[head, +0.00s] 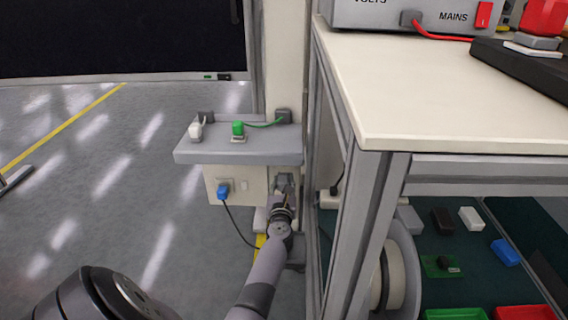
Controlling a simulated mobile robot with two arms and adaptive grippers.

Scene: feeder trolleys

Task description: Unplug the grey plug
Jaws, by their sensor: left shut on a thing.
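My left gripper (284,184) reaches up under the grey shelf, at the right end of the pale wall panel (210,180). It is shut on a small grey thing, which I take to be the grey plug; the fingers hide most of it. Whether it still sits in a socket cannot be told from this view. To the left on the same panel, a blue plug (223,191) with a dark cable sits in a socket. My right gripper is not in view.
The grey shelf (240,155) carries a white plug (196,131), a green plug (238,129) with a green cable, and dark grey blocks at the back. A workbench (430,90) with a metal frame stands close on the right. Open floor lies left.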

